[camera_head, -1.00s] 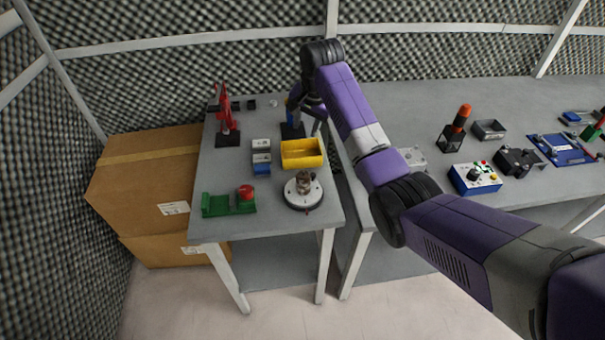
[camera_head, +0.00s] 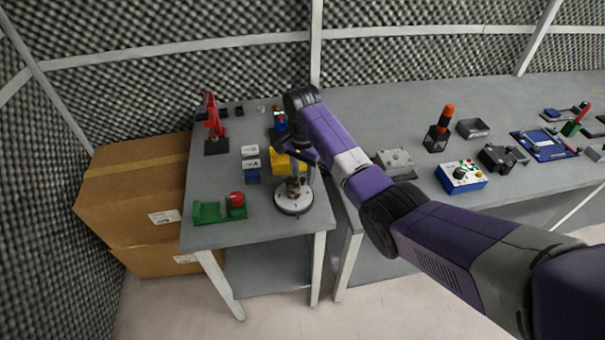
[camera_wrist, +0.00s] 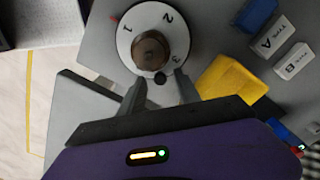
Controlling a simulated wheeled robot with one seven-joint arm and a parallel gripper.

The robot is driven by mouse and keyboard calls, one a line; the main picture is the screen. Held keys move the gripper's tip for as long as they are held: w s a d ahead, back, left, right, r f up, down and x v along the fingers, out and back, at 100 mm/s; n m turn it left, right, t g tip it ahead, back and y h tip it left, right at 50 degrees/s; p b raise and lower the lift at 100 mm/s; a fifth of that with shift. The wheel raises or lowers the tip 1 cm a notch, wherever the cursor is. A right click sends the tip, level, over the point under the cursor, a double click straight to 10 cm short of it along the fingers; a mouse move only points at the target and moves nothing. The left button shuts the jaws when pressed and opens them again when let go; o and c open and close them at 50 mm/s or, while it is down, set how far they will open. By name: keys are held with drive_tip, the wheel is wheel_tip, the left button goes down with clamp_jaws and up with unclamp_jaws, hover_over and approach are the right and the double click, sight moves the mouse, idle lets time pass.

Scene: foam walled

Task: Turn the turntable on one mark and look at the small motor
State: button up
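The turntable (camera_head: 294,205) stands near the front right of the small grey table. In the wrist view its white disc (camera_wrist: 125,45) shows the marks 1, 2 and 3. The small motor (camera_wrist: 150,50), brown and round from above, sits at its middle; it also shows in the head view (camera_head: 293,187). A small dark knob (camera_wrist: 160,76) is at the disc's near edge. My gripper (camera_wrist: 160,83) is open, its two fingertips on either side of the knob. I cannot tell whether they touch it or how high they are.
A yellow bin (camera_wrist: 232,82) lies close to the right finger. Boxes marked Type A (camera_wrist: 270,40) and Type B (camera_wrist: 292,62) are beyond it. A green stand (camera_head: 208,213) and a red button (camera_head: 236,199) are left of the turntable. A red press-like tool (camera_head: 214,125) stands behind.

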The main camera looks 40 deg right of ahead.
sight(280, 188)
drive_tip(key=shift+f, duration=0.15)
clamp_jaws()
